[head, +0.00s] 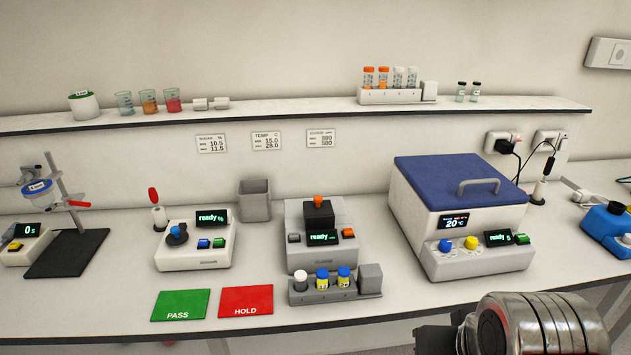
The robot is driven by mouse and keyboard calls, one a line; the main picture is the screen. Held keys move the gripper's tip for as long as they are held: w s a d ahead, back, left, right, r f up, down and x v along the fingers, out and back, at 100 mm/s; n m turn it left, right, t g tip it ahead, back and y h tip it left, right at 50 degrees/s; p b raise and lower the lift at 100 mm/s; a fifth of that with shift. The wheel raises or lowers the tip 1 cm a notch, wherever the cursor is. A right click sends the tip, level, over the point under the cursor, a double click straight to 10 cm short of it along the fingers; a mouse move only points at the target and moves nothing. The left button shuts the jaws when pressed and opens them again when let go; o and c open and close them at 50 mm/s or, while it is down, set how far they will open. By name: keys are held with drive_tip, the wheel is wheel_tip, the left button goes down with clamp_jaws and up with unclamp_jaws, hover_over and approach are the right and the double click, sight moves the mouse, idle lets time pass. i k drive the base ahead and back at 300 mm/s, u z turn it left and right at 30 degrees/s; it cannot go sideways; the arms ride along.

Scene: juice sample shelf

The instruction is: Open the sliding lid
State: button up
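A white box-shaped device (415,225) stands at the right of the bench. Its blue lid (440,175) covers the top and looks closed, with a grey bar handle (480,183) toward its right side. The device front has a display reading 20 °C, a blue knob, a yellow knob and a small "ready" screen. Part of my arm shows at the bottom right, in front of the bench and below the device. My gripper's fingers are not in view. Nothing touches the lid or handle.
A grey device (296,258) with a black block and orange knob stands left of the box, behind a small vial rack (318,296). A blue container (605,228) is at the far right. Green PASS (181,305) and red HOLD (246,301) mats lie at the front. A shelf (300,113) runs above.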

sight(318, 206)
drive_tip(key=u, duration=0.25)
drive_tip(key=i, duration=0.65)
drive_tip(key=u, duration=0.9)
drive_tip(key=i, duration=0.6)
drive_tip(key=u, duration=0.4)
